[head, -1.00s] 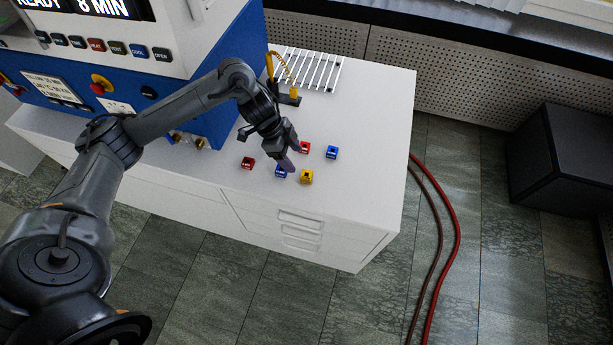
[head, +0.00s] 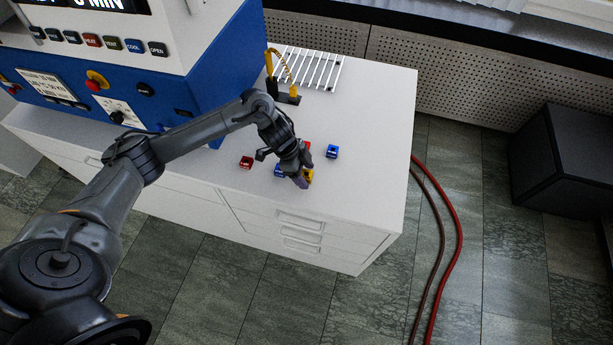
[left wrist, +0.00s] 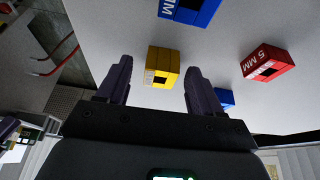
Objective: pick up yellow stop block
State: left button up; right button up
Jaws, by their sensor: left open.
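The yellow stop block (head: 309,176) sits on the white cabinet top near its front edge, partly hidden by my left gripper (head: 303,178). In the left wrist view the yellow block (left wrist: 161,66) shows between the two spread fingers of my left gripper (left wrist: 158,68). The fingers are open and not closed on it. I cannot tell from the pictures how far the fingertips are above the cabinet top. My right gripper is not seen.
Close by are a blue block (head: 279,171), a red block (head: 246,162), another blue block (head: 332,152) and a mostly hidden red block (head: 308,146). A blue and white press (head: 205,85) stands at the left. A white slatted rack (head: 308,68) lies behind. The cabinet's right side is clear.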

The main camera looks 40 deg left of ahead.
pick_arm(q)
jog(key=shift+c, duration=0.5)
jog(key=c, duration=1.1)
jog(key=shift+o, duration=0.2)
